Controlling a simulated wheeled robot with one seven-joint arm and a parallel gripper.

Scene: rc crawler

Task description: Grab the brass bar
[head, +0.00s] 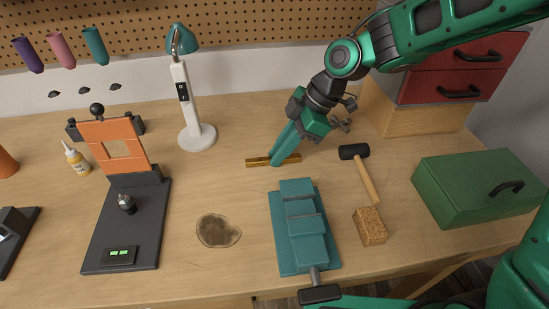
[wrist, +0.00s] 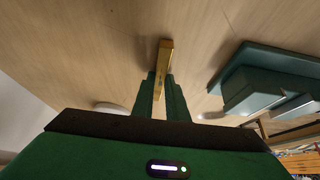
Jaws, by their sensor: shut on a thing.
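The brass bar (head: 258,162) is a short golden bar on the wooden workbench in the head view, lying roughly left to right behind the teal vise. My gripper (head: 276,162) reaches down to it from the upper right, and its fingers are shut on the bar near its middle. In the wrist view the brass bar (wrist: 165,57) sticks out beyond the fingertips of my gripper (wrist: 161,78), with its near part between the fingers. I cannot tell whether the bar touches the bench or is slightly above it.
The teal vise (head: 303,230) stands in front of the bar. A mallet (head: 367,181), a cork block (head: 370,226) and a green toolbox (head: 470,190) are to the right. A white lamp (head: 197,137) and an orange-and-black device (head: 128,225) are left.

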